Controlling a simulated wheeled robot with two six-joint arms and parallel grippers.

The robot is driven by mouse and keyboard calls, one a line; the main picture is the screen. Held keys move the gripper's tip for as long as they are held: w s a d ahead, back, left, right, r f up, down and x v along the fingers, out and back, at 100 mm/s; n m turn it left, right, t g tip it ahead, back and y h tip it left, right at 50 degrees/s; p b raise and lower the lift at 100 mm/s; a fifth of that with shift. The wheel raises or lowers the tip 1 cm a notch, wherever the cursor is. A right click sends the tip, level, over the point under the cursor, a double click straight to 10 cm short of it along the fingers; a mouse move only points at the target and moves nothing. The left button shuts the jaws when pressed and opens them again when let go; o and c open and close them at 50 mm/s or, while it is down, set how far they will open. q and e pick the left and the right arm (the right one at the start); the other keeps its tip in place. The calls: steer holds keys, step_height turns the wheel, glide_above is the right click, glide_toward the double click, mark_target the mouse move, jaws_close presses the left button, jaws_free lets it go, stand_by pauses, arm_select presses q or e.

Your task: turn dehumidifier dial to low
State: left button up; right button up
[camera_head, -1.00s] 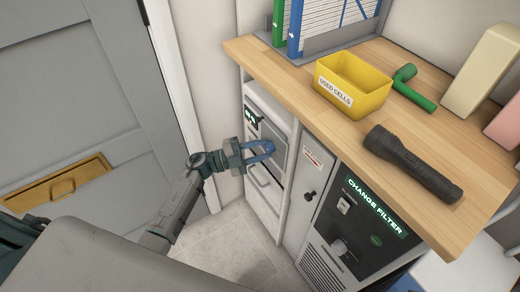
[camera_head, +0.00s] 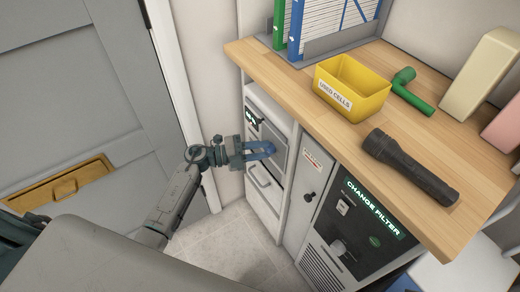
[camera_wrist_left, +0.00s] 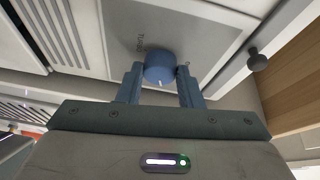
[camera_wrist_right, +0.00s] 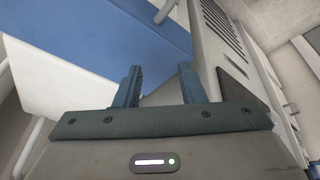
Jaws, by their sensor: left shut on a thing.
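The blue dial (camera_wrist_left: 159,67) sits on the dehumidifier's grey front panel (camera_wrist_left: 120,35) in the left wrist view. A pale mark shows on the dial's face, and small lettering is beside it; I cannot read the setting for certain. My left gripper (camera_head: 262,150) reaches the dehumidifier (camera_head: 276,143) under the counter. In the left wrist view its fingers (camera_wrist_left: 159,80) are shut on the dial, one on each side. The dial is hidden in the head view. My right gripper (camera_wrist_right: 159,84) is open and empty; it shows only in its own wrist view.
A wooden counter (camera_head: 290,85) overhangs the dehumidifier and holds a yellow bin (camera_head: 340,98), a black flashlight (camera_head: 410,167) and a green handle-like piece (camera_head: 412,95). A black "CHANGE FILTER" unit (camera_head: 350,225) stands to the right. A grey door (camera_head: 90,110) is at left.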

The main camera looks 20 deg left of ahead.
arm_select(q)
steer(key=shift+f, duration=0.1)
steer(key=o, duration=1)
steer(key=shift+c, duration=0.2)
arm_select(e)
steer(key=shift+s+d, duration=0.1)
steer(key=shift+d, duration=0.1)
steer(key=shift+s, duration=0.1)
arm_select(q)
steer(key=shift+a, duration=0.1)
arm_select(e)
steer(key=shift+a+r+b, duration=0.45)
steer(key=shift+r+b, duration=0.05)
steer(key=shift+r, duration=0.2)
steer(key=shift+f, duration=0.15)
arm_select(q)
steer(key=v, duration=1)
steer(key=shift+s+a, duration=0.15)
steer(key=shift+a, duration=0.15)
